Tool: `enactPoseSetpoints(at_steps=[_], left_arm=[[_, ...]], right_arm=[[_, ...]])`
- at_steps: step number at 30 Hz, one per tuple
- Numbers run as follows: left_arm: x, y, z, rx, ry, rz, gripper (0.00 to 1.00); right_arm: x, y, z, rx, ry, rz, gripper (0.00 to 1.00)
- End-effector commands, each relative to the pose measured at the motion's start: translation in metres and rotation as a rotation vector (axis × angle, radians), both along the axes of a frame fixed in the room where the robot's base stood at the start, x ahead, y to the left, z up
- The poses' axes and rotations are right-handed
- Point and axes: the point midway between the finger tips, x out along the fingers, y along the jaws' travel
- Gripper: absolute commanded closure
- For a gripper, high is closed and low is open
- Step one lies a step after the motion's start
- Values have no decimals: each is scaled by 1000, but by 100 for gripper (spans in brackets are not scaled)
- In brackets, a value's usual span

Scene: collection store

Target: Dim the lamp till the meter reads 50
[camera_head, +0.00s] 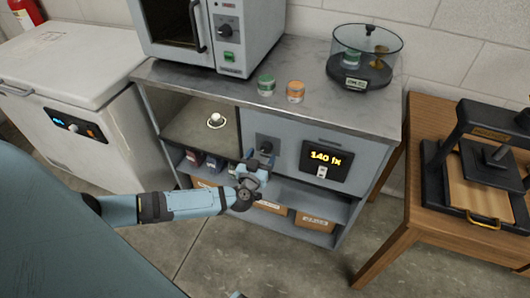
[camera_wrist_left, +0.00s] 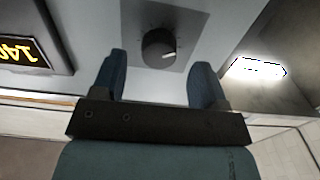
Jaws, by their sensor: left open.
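The meter (camera_head: 325,159) on the grey cabinet front reads 140 lx; part of its display shows upside down in the left wrist view (camera_wrist_left: 22,50). A dark round knob with a pale pointer mark (camera_wrist_left: 159,47) sits on a grey plate left of the meter in the head view (camera_head: 267,143). My left gripper (camera_head: 262,162) is open in front of the knob. In the left wrist view the knob shows beyond and between its two fingers (camera_wrist_left: 158,85), apart from them. A bright lit panel (camera_wrist_left: 258,67), apparently the lamp, shows at right there.
An open compartment with a small white round object (camera_head: 215,120) is left of the knob. A press (camera_head: 487,165) stands right.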

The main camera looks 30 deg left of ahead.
Motion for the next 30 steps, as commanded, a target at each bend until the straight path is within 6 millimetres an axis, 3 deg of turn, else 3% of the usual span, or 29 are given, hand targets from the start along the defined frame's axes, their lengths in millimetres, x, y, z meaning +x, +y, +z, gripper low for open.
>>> enactPoseSetpoints(at_steps=[6,18,24,30], left_arm=[[27,6,-1,0,0,-1,33],[34,8,0,-1,1,-1,33],[34,8,0,-1,1,-1,79],[34,8,1,-5,0,0,82]], right_arm=[[0,-1,-4,-7,-4,6,100],[1,-1,-2,-7,-10,7,100],[1,0,-2,-7,-10,7,100],[1,0,0,-6,-9,6,100]])
